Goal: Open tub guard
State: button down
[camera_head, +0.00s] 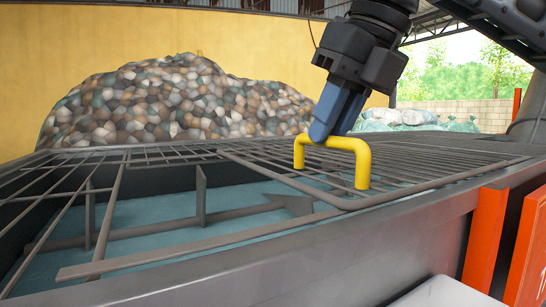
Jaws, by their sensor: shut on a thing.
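The tub guard (430,163) is a grey barred grate lying over the right part of a large metal tub (300,262). A yellow handle (349,143) stands up from the front left part of the guard. My gripper (324,133) comes down from above, with its blue fingers shut on the handle's top bar near its left end. The fingertips are partly hidden by the handle. The guard looks flat, level with the tub rim.
The left part of the tub shows blue water (150,228) under sparse bars (80,215) and uprights. A pile of mottled lumps (185,100) stands behind, before a yellow wall (60,50). Orange posts (485,238) are at front right. Pale bags (405,118) lie at the back right.

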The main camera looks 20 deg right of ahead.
jog(key=b, duration=0.1)
send_over(382, 166)
jog(key=shift+s+a, duration=0.1)
jog(key=shift+s, duration=0.05)
jog(key=c, duration=1.1)
grip_release()
jog(key=v, duration=0.7)
jog(key=shift+r, duration=0.4)
jog(key=shift+s, duration=0.2)
